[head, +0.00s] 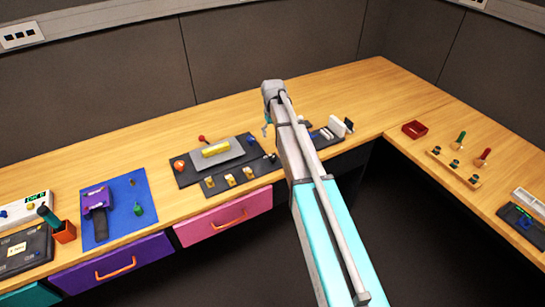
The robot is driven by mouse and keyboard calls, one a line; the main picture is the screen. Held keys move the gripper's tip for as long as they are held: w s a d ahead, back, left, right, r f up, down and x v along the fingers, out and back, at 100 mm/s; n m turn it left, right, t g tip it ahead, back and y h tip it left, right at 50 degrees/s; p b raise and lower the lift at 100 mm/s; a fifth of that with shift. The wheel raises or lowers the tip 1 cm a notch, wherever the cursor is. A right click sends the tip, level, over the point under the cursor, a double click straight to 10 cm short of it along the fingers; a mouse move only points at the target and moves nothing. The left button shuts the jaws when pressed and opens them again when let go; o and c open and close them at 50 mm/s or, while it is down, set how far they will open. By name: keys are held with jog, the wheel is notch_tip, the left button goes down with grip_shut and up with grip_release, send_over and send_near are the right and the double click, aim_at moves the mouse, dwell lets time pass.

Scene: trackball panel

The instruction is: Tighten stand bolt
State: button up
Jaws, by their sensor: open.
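My arm reaches from the bottom right up to the middle of the bench. My gripper (267,126) hangs from its far end, mostly hidden by the arm, beside the right side of a dark panel (186,178). It is small here, and I see nothing held in it. I cannot pick out a stand bolt for certain. A dark board (330,143) with white upright pieces lies just right of the arm, which hides part of it. The dark panel carries a grey plate with a yellow bar (216,150), a red-tipped lever (202,139) and several yellow blocks.
A blue mat (126,222) with a purple device (97,199) and a green-handled item lies at left. At right are a red tray (415,129) and a wooden rack (453,169). Bare bench lies behind the panels.

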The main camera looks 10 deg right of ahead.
aim_at(273, 158)
jog(key=shift+f, duration=0.1)
notch_tip(273, 158, down, 14)
jog(key=b, duration=1.3)
jog(key=shift+r+b, duration=0.25)
jog(key=shift+b, duration=0.15)
jog(key=c, duration=1.2)
